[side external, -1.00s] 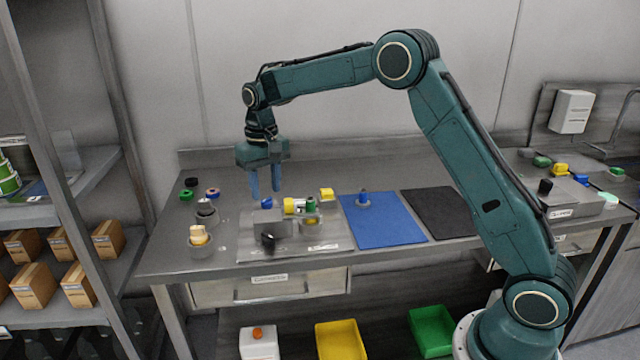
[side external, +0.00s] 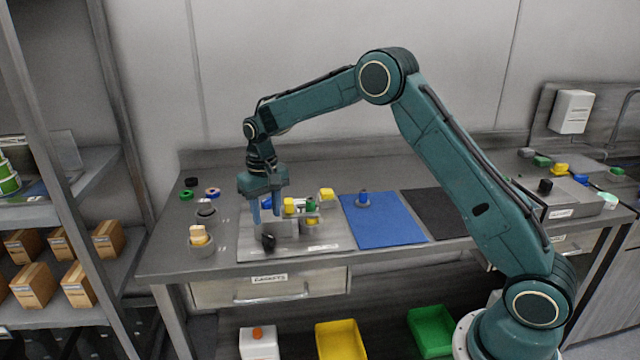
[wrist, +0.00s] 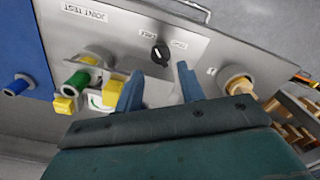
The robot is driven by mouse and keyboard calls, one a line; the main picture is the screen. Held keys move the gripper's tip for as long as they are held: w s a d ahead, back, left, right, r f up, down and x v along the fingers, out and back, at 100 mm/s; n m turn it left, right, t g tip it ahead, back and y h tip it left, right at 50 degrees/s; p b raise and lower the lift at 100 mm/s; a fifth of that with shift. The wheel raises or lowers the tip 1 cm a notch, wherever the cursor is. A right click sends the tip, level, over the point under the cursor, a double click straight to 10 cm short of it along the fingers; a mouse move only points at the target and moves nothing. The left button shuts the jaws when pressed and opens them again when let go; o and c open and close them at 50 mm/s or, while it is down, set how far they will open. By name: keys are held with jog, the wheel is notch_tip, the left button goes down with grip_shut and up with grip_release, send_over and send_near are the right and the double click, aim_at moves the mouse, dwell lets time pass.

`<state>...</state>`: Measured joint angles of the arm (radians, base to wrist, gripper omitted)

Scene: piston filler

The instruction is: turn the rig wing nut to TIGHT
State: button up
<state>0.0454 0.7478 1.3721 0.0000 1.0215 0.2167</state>
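My gripper (side external: 267,218) points down over the metal rig plate (side external: 330,242), with its blue fingers apart and nothing seen gripped. In the wrist view, the gap between the fingertips (wrist: 162,72) shows bare grey metal, and the blue part is not seen. A black knob (wrist: 160,52) with a white mark stands just past the fingertips, between two labels too small to read. It also shows in the side view (side external: 268,241).
Yellow (side external: 289,205) and green (side external: 311,205) parts sit close right of the fingers. A blue mat (side external: 385,228) with a blue knob (side external: 363,197) lies further right. A tan piece (side external: 199,236) stands in a grey ring at left. The bench front edge is near.

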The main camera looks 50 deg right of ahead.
aim_at(269, 238)
notch_tip(269, 238, down, 8)
jog(key=shift+r, duration=0.15)
dwell(0.3)
jog(key=c, duration=0.7)
